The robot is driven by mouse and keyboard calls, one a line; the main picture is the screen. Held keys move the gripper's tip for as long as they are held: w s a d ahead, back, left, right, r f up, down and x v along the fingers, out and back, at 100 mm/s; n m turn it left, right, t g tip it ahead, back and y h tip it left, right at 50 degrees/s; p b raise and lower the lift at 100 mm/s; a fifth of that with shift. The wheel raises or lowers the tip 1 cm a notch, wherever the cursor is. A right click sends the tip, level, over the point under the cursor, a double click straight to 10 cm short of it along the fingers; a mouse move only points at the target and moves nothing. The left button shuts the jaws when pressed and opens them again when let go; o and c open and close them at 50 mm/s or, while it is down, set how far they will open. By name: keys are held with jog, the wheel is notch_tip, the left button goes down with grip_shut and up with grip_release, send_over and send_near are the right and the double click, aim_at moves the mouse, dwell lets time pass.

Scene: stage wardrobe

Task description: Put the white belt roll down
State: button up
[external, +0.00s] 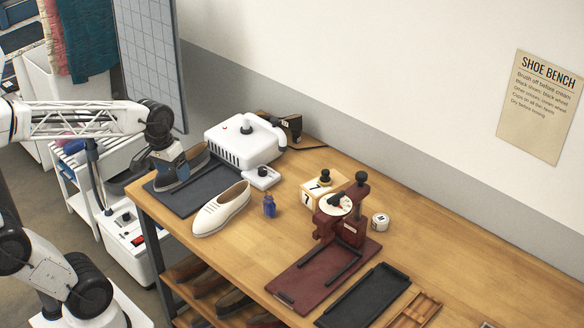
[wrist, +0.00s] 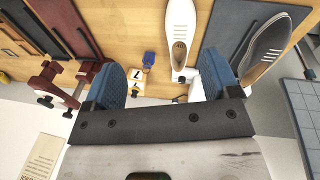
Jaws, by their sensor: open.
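My gripper (external: 170,176) is at the left end of the wooden bench, over the dark mat and the dark shoe. In the wrist view its two blue fingers (wrist: 162,76) are wide apart, with nothing held between them. A small round white thing (external: 380,222) with a dark mark on top stands on the bench, just right of the dark red press. It may be the white belt roll, but it is too small to tell. It is far from my gripper and touches nothing of it. I cannot make it out in the wrist view.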

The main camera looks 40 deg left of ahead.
jog(key=s+a+f+m+t+y, duration=0.1)
jog(key=s+a+f+m, duration=0.1)
jog(key=s, duration=0.5)
jog(key=shift+s+a+y, duration=0.25)
jog(key=shift+a+y, duration=0.15)
jog(key=shift+a, duration=0.2)
dwell(0.7)
